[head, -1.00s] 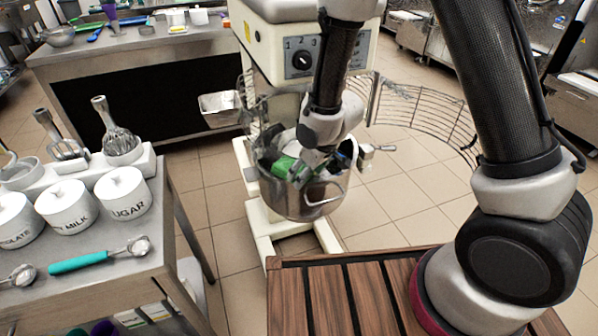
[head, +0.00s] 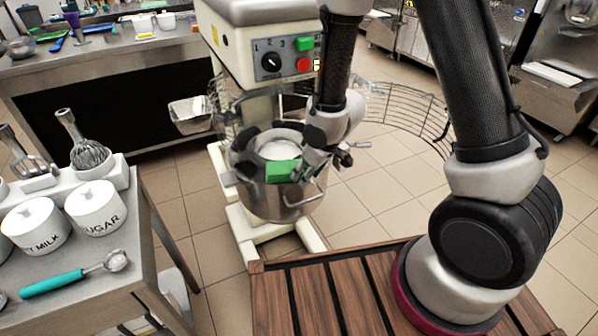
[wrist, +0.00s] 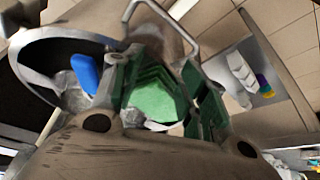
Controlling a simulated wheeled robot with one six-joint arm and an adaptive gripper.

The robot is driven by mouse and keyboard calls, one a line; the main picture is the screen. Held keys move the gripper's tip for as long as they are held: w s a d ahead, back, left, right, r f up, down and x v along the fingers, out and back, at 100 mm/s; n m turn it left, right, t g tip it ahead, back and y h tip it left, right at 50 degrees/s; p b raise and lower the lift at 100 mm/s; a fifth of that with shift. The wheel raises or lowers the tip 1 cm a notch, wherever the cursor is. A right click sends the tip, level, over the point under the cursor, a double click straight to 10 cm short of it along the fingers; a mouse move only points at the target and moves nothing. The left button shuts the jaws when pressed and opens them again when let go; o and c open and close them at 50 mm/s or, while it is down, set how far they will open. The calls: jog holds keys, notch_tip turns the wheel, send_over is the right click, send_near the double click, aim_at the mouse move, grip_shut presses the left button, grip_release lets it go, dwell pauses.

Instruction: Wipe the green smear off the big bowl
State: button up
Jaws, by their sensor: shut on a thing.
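The big steel bowl (head: 270,202) hangs upright in the mixer, with pale contents inside. My gripper (head: 308,166) is at the bowl's front right rim, pointing down and left. It is shut on a green block-like pad (head: 282,171), which lies against or just in front of the upper bowl wall; contact is not clear. In the wrist view the green pad (wrist: 155,103) sits between the fingers, near the bowl's rim (wrist: 45,34). A blue piece (wrist: 85,72) shows near the bowl opening there. I cannot make out a separate green smear; the pad and gripper may cover it.
The mixer (head: 262,28) stands behind the bowl, with its wire guard (head: 408,105) swung out to the right. A steel table (head: 120,248) with white jars and a teal scoop (head: 60,283) stands at left.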

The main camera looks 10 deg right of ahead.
aim_at(271, 174)
jog(key=shift+d+r, duration=0.1)
jog(key=shift+d, duration=0.4)
grip_shut()
jog(key=shift+w+r, duration=0.1)
jog(key=shift+a, duration=0.1)
jog(key=shift+w+a+r, duration=0.15)
jog(key=shift+w+a, duration=0.05)
jog(key=shift+a, duration=1.5)
jog(key=shift+w+a+r, duration=0.15)
jog(key=shift+a, duration=1.5)
jog(key=shift+w+a+r, duration=0.15)
jog(key=shift+w+a, duration=0.05)
jog(key=shift+a, duration=1.5)
jog(key=shift+r, duration=2.05)
jog(key=shift+v, duration=0.75)
jog(key=shift+w, duration=0.1)
